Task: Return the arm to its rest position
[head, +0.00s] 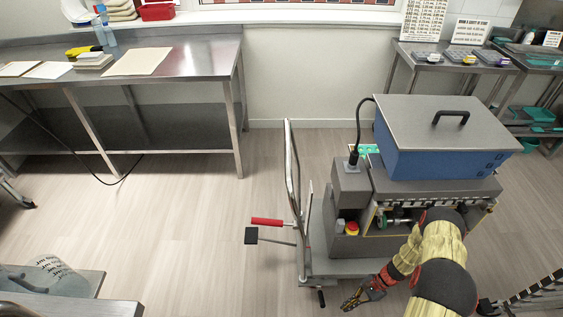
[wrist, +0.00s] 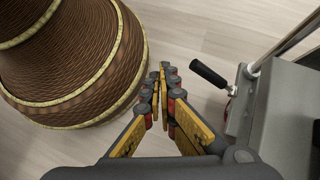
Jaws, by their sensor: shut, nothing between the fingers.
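My gripper (head: 362,296) is low at the bottom of the head view, to the right of centre, in front of the depositor cart. In the wrist view my gripper (wrist: 164,72) points over bare floor, its fingers together and nothing between them. My arm, in a ribbed yellow sleeve, bends down from the right in the head view.
The depositor (head: 440,150), with a blue hopper and grey lid, stands on a cart with a red-handled lever (head: 267,222). A black handle (wrist: 208,73) is close right of my fingers. A steel table (head: 195,62) is at the back left. Open floor (head: 190,215) lies left of the cart.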

